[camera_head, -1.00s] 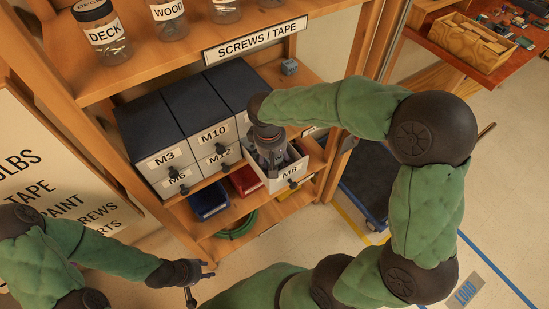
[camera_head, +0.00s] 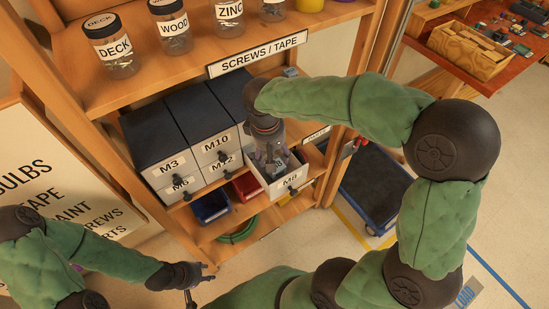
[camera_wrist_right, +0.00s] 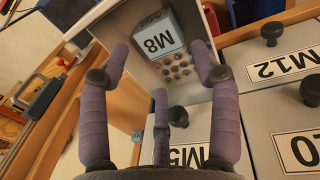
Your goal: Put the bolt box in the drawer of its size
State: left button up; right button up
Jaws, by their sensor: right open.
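The bolt box (camera_wrist_right: 160,38), blue-grey with a white M8 label, sits inside the pulled-out M8 drawer (camera_head: 272,189) of the dark cabinet. In the right wrist view several round grey bolt heads show beside its label, and the drawer wall (camera_wrist_right: 203,28) stands next to it. A bit of the box also shows in the head view (camera_head: 278,163). My right gripper (camera_head: 270,158) is over the drawer. Its purple-grey fingers (camera_wrist_right: 165,75) are spread apart and free of the box. My left gripper (camera_head: 203,278) is open and empty, low at the left, away from the cabinet.
Blue (camera_head: 211,206) and red (camera_head: 246,186) bins stand on the shelf below. Jars (camera_head: 115,48) line the shelf above. A blue-edged cart (camera_head: 375,190) stands at right.

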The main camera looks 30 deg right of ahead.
jog(key=shift+a+r+p, duration=0.15)
jog(key=shift+r+p, duration=0.1)
jog(key=shift+r, duration=0.85)
jog(key=shift+a+r+p, duration=0.1)
jog(key=shift+r+p, duration=0.1)
jog(key=shift+r, duration=0.9)
